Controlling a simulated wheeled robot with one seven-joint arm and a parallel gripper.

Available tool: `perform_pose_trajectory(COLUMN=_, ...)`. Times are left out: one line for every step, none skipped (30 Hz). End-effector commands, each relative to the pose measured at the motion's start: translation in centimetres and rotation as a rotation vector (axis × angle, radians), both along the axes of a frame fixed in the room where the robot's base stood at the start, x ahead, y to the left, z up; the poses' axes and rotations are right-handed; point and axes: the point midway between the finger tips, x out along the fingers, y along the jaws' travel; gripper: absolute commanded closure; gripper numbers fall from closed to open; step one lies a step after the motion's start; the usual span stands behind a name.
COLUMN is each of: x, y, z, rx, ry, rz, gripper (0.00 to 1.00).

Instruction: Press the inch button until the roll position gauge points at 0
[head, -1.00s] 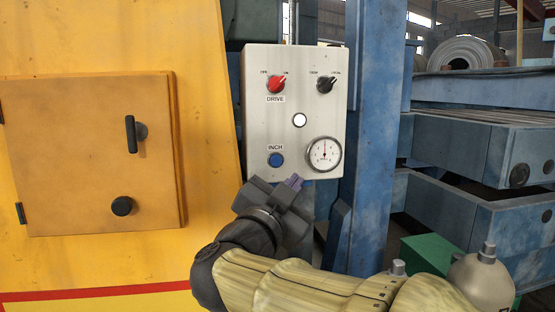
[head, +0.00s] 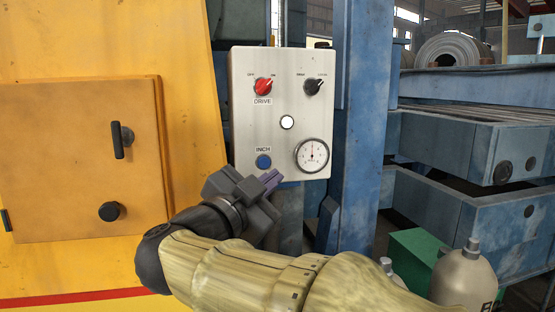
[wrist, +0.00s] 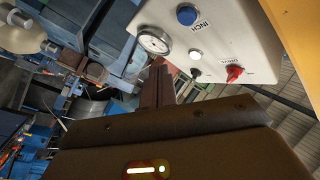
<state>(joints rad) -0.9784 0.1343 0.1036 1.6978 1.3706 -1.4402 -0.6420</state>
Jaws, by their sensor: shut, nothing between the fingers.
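The blue inch button (head: 263,162) is at the lower left of a light grey control box (head: 243,110), under an INCH label. It also shows in the wrist view (wrist: 186,15). The round roll position gauge (head: 312,155) is at the box's lower right; its red needle points about straight up, but the numbers are too small to read. It also shows in the wrist view (wrist: 154,41). My gripper (head: 271,180) is shut and empty, just below the box, below and slightly right of the button, and appears apart from it. Its fingers also show in the wrist view (wrist: 158,85).
A red drive switch (head: 264,86), a black switch (head: 313,86) and a white round lamp or button (head: 287,122) are on the box. A yellow cabinet (head: 85,160) with protruding handles stands left. Blue posts (head: 358,120) stand right.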

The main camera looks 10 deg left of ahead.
Motion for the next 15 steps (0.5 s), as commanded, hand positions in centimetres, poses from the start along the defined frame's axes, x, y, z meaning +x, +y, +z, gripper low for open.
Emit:
perform_pose_trajectory(x=0.6, y=0.3, z=0.3, rx=-0.002, ry=0.001, rz=-0.001, gripper=1.0)
perform_pose_trajectory(x=0.9, y=0.5, z=0.2, rx=-0.001, ry=0.002, rz=0.0, gripper=1.0)
perform_pose_trajectory(x=1.4, y=0.7, z=0.2, rx=-0.002, ry=0.001, rz=-0.001, gripper=1.0)
perform_pose_trajectory(x=1.7, y=0.9, z=0.3, rx=-0.001, ry=0.001, rz=-0.001, gripper=1.0)
perform_pose_trajectory(x=2.0, y=1.0, z=0.3, rx=-0.001, ry=0.0, rz=-0.002, gripper=1.0)
perform_pose_trajectory(x=2.4, y=1.3, z=0.2, rx=-0.002, ry=0.0, rz=-0.002, gripper=1.0)
perform_pose_trajectory(x=2.7, y=1.4, z=0.2, rx=-0.002, ry=0.0, rz=-0.001, gripper=1.0)
perform_pose_trajectory(x=3.1, y=1.6, z=0.3, rx=-0.001, ry=0.0, rz=-0.001, gripper=1.0)
perform_pose_trajectory(x=3.5, y=1.8, z=0.3, rx=-0.002, ry=0.0, rz=-0.001, gripper=1.0)
perform_pose_trajectory(x=3.7, y=2.0, z=0.2, rx=-0.002, ry=0.001, rz=0.0, gripper=1.0)
perform_pose_trajectory(x=4.0, y=2.1, z=0.2, rx=-0.002, ry=0.001, rz=0.0, gripper=1.0)
perform_pose_trajectory(x=4.2, y=2.2, z=0.2, rx=-0.001, ry=0.0, rz=-0.001, gripper=1.0)
perform_pose_trajectory(x=4.4, y=2.3, z=0.2, rx=-0.001, ry=0.0, rz=-0.001, gripper=1.0)
perform_pose_trajectory(x=4.6, y=2.4, z=0.1, rx=-0.001, ry=0.0, rz=-0.001, gripper=1.0)
perform_pose_trajectory(x=4.8, y=2.5, z=0.1, rx=0.0, ry=-0.001, rz=-0.001, gripper=1.0)
